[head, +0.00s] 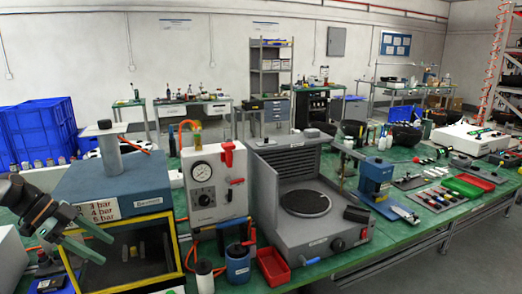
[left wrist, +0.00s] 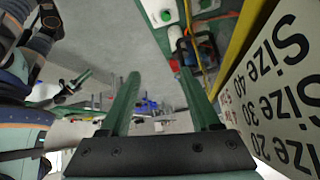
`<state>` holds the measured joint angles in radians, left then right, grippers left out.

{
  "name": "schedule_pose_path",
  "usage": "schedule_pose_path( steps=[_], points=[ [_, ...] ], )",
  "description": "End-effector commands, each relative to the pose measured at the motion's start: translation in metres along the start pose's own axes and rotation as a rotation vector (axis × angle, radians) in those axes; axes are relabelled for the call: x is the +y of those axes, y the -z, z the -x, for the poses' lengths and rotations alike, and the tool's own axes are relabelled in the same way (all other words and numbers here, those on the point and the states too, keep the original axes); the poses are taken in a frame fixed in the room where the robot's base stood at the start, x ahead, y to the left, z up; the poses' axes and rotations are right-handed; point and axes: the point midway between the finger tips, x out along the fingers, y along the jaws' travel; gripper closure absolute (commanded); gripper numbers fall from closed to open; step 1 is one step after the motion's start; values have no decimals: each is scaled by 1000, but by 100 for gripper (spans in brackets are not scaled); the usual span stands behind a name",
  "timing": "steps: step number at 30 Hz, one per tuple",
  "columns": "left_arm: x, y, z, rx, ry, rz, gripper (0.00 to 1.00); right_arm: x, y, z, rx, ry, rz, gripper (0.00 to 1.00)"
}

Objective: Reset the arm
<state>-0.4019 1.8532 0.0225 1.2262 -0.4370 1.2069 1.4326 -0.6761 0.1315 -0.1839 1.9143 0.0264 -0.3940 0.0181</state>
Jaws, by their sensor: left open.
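My left gripper (head: 107,250) is at the lower left of the head view, in front of the yellow-framed box. Its two green fingers are apart, with nothing between them. In the left wrist view the same fingers (left wrist: 158,78) stand open and empty. A sign with size numbers (left wrist: 285,95) is close on the right of that view. At its left edge are dark arm parts and what looks like my right gripper (left wrist: 68,90), too small to tell its jaws. The right gripper does not show in the head view.
The yellow-framed box (head: 180,258) with a blue top is right beside the left gripper. A gauge panel (head: 215,190), a grey machine with a round plate (head: 325,250) and a blue press (head: 376,178) stand along the green bench (head: 420,238). Blue crates (head: 38,130) are behind.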

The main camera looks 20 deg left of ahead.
Motion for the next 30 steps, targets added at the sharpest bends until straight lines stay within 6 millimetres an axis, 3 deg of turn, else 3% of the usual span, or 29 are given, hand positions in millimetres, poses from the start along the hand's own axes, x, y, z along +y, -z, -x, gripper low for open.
schedule_pose_path(
  steps=[1,6,15,23,30],
  points=[
    [7,-13,-21,58,19,6,37,0,0,0,0,0,0,50],
    [31,-48,-88,222,146,24,37,0,0,0,-1,0,0,50],
    [94,-86,-199,360,415,160,37,0,-1,1,-3,0,-1,50],
    [166,-93,-279,323,579,357,37,0,-2,1,-3,0,-1,50],
    [246,-70,-345,210,613,571,37,0,-2,1,-3,1,-1,50]
  ],
)
